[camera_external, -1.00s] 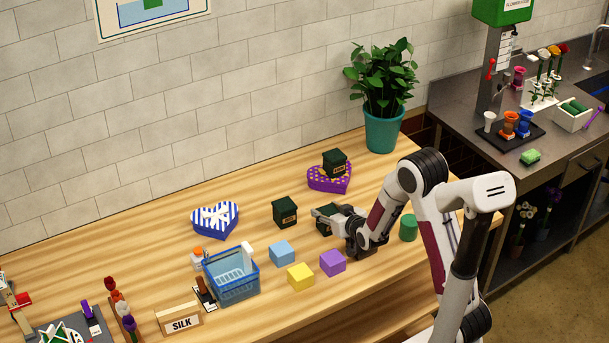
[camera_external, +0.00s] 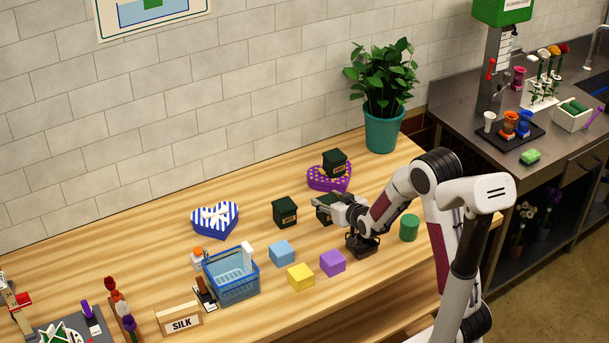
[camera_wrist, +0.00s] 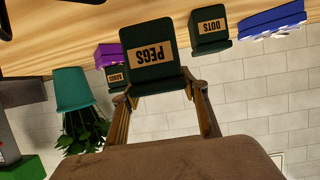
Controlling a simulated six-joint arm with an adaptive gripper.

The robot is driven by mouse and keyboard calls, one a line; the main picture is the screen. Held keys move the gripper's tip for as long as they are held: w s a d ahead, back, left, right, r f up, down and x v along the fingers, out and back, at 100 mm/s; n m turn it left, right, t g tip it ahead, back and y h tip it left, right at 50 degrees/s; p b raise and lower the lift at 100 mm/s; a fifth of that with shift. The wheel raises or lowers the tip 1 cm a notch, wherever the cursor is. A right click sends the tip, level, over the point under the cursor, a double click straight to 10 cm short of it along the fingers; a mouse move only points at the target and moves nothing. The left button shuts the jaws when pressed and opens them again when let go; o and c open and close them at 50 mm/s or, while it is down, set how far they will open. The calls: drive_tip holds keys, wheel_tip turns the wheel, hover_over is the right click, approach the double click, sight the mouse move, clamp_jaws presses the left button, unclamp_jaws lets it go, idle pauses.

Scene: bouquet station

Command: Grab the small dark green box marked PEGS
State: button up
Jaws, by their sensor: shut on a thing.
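The small dark green box marked PEGS shows upside down in the wrist view (camera_wrist: 153,57), its tan label facing the camera. My gripper (camera_wrist: 160,90) has a finger on each side of it and is shut on it. In the external view my gripper (camera_external: 341,204) is over the right middle of the wooden table, with the PEGS box (camera_external: 326,209) partly hidden by its fingers. The box appears to be held a little above the table there.
A similar box marked DOTS (camera_external: 285,212) stands just left. Another dark green box (camera_external: 335,161) sits on a purple heart box (camera_external: 322,185) behind. Blue (camera_external: 282,253), yellow (camera_external: 301,276) and purple (camera_external: 332,262) cubes lie in front. A green cylinder (camera_external: 409,227) stands right.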

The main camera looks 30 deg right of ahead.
drive_tip(key=shift+r, duration=2.8)
